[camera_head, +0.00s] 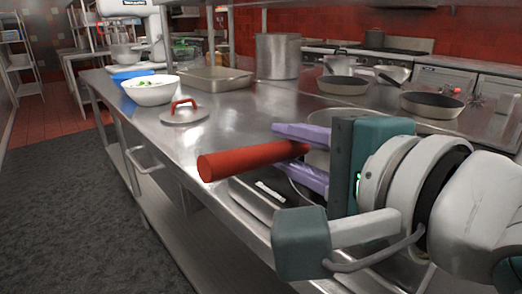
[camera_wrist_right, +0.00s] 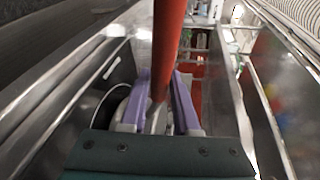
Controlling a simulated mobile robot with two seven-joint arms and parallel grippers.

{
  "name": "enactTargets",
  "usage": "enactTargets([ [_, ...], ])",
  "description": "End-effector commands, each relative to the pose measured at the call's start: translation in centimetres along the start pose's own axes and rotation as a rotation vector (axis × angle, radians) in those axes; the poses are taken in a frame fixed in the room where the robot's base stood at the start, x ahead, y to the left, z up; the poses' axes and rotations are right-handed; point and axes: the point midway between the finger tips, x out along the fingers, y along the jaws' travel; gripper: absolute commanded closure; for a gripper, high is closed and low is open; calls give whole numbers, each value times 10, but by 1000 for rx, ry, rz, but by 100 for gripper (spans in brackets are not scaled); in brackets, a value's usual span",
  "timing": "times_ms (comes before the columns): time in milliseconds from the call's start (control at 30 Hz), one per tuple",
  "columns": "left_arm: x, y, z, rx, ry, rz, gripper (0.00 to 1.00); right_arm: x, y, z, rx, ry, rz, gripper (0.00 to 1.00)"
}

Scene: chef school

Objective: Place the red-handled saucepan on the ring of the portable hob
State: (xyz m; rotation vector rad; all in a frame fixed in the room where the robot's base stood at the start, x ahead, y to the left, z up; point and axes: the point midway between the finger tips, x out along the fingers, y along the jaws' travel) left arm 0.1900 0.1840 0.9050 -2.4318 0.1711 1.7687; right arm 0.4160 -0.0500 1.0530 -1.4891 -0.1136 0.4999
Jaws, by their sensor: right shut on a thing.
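The red-handled saucepan shows mainly by its thick red handle (camera_head: 245,159), which points left over the front edge of the steel counter. My right gripper (camera_head: 288,150) has its purple fingers shut around this handle. In the right wrist view the red handle (camera_wrist_right: 168,45) runs up between the fingers (camera_wrist_right: 161,88). The pan's body is mostly hidden behind the gripper; a pale metal rim (camera_head: 325,115) shows above it. A dark flat appliance with a white label (camera_head: 270,191), perhaps the portable hob, lies below the handle. I cannot make out its ring clearly. My left gripper is not in view.
On the counter (camera_head: 228,125) stand a red-handled lid (camera_head: 184,113), a white bowl (camera_head: 150,91), a steel tray (camera_head: 215,79) and a tall pot (camera_head: 278,56). Two frying pans (camera_head: 343,85) (camera_head: 432,104) stand at the right. Dark floor (camera_head: 60,200) is open at the left.

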Motion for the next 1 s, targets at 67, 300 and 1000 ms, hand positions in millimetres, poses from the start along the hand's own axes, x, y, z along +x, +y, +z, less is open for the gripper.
enactTargets([
  [67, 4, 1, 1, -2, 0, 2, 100, 2, 9, -1, -3, -1, -4, 100],
  [300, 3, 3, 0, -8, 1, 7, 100, 2, 10, -1, -3, -1, -5, 100],
  [1000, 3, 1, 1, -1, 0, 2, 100, 2, 10, -1, -1, 0, -2, 41],
])
